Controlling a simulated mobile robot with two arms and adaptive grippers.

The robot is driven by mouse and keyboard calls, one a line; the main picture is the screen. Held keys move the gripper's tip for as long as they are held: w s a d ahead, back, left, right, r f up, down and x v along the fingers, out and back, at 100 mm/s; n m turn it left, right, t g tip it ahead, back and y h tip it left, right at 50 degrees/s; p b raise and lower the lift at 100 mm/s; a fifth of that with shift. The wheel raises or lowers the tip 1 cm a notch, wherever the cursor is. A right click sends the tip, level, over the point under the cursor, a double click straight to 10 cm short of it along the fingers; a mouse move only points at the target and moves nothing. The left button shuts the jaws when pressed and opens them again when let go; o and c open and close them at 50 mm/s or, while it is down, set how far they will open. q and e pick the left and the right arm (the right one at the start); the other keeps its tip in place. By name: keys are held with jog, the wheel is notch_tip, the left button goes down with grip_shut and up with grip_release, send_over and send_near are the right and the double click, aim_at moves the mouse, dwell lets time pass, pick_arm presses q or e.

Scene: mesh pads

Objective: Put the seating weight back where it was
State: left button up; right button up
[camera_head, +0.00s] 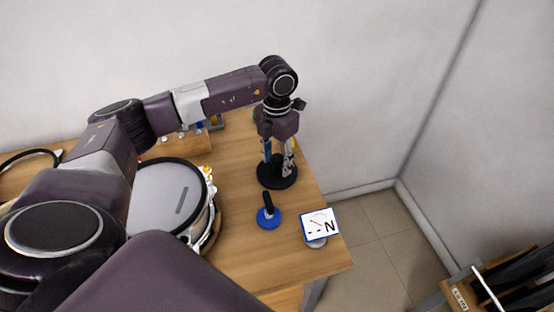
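A black round-based piece (277,183) with a dark upright part stands near the back right of the wooden table. My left gripper (278,160) points down over it, with one finger on each side of the upright part. The fingers look spread around it, but I cannot tell whether they press on it. A blue disc (269,222) with a black upright handle sits on the table in front of it. I cannot tell for sure which of these two is the seating weight. My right gripper is not in view.
A drum with a pale mesh head (168,200) stands left of the blue disc, partly behind my arm. A white gauge card marked N (320,225) stands by the table's right edge. A black ring (25,162) lies far left. Bare wood (262,262) shows at front.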

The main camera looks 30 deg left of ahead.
aim_at(277, 158)
pick_arm(q)
jog(key=shift+r, duration=0.1)
jog(key=shift+w+r, duration=0.1)
jog(key=shift+r, duration=0.25)
notch_tip(277, 158, up, 11)
jog(key=b, duration=0.2)
jog(key=shift+r, duration=0.15)
